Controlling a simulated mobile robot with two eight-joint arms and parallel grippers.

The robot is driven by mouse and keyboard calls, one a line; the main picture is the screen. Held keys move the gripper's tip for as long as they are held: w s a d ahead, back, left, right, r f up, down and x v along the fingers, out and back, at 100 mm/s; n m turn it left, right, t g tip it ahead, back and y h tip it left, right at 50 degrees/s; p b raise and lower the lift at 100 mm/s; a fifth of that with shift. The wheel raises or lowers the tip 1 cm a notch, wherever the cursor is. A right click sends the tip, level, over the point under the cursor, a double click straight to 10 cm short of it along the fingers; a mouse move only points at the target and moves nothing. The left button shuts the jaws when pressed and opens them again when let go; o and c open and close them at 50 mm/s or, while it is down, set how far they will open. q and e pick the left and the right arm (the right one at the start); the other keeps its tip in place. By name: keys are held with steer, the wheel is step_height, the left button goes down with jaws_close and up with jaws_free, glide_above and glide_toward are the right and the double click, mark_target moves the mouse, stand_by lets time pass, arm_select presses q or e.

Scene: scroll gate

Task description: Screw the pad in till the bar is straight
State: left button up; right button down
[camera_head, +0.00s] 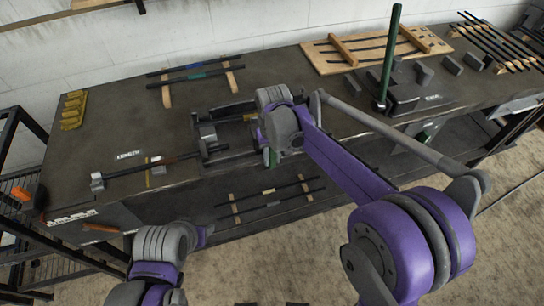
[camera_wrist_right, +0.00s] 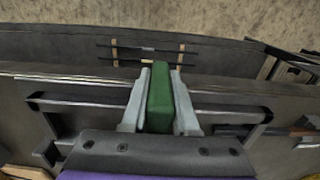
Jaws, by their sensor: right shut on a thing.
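My right gripper (camera_head: 268,158) is at the front edge of the bench, partly hidden by its own wrist. In the right wrist view my right gripper (camera_wrist_right: 158,90) is shut on a green handle (camera_wrist_right: 160,92), with a pale finger on each side. A little of the green handle (camera_head: 273,158) also shows in the head view. A dark bar-like piece (camera_wrist_right: 80,103) runs crosswise behind the fingers; I cannot tell whether it is straight. Dark fixture parts (camera_head: 207,135) stand just left of my right gripper. I cannot make out the pad. My left arm shows at the bottom left, its fingers out of view.
A gauge marked LENGTH holds a dark rod (camera_head: 135,171) on the bench's left. A rack of rods (camera_head: 195,75) lies at the back. A green upright lever (camera_head: 390,55) stands on a black block at right. More rods (camera_head: 268,195) lie below the front edge.

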steer(key=g+y+b, duration=0.1)
steer(key=y, duration=0.2)
steer(key=shift+a+g+y+b, duration=0.1)
steer(key=shift+g+y+b, duration=0.5)
steer(key=shift+y+b, duration=0.7)
steer(key=shift+r+y, duration=0.1)
steer(key=shift+y, duration=0.4)
steer(key=c, duration=0.7)
jaws_free()
steer(key=p+v, duration=0.1)
steer(key=v, duration=0.9)
steer(key=shift+r, duration=0.35)
steer(key=shift+o, duration=0.4)
